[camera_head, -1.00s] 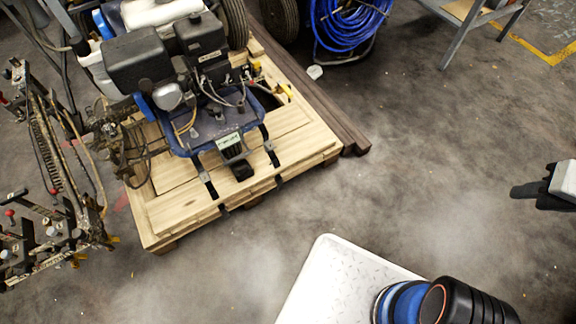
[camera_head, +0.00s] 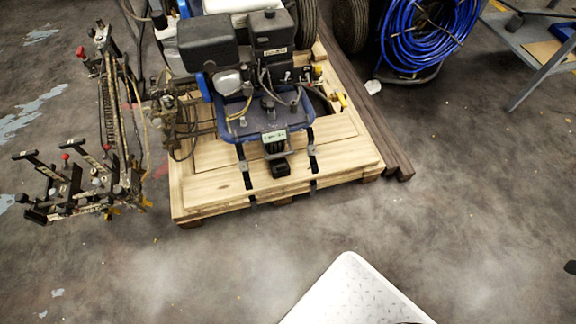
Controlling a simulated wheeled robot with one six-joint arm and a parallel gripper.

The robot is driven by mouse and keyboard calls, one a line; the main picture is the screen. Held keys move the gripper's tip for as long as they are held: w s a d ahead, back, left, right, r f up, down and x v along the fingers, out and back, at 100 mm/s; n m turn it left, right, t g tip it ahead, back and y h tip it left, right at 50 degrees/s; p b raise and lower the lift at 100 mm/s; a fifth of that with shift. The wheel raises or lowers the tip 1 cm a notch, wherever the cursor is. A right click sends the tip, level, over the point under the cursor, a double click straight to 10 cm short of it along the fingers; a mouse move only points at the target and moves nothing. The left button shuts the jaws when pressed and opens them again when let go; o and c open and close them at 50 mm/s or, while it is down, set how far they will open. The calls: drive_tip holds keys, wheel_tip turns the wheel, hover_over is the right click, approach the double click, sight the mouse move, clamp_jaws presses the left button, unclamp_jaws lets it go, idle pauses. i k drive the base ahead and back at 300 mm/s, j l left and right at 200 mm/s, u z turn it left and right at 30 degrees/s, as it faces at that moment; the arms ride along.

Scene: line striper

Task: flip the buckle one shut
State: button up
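The line striper (camera_head: 262,75), with a black engine and blue frame, stands on a wooden pallet (camera_head: 215,190). Two dark straps run down over the pallet's front edge, a left strap (camera_head: 249,180) and a right strap (camera_head: 312,165). A small grey buckle (camera_head: 243,166) shows on the left strap and another (camera_head: 311,150) on the right one. I cannot tell which is buckle one, or whether either is open or shut. Only a dark tip of what looks like my gripper (camera_head: 571,267) shows at the right edge, far from the straps. Its fingers are cut off.
A lever and spring assembly (camera_head: 110,150) sticks out left of the pallet. Dark beams (camera_head: 375,130) lie along its right side. A blue hose coil (camera_head: 428,35) and a grey metal stand (camera_head: 540,75) are at the upper right.

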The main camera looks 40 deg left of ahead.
sight(244, 167)
drive_tip(key=z, duration=2.2)
drive_tip(key=u, duration=4.35)
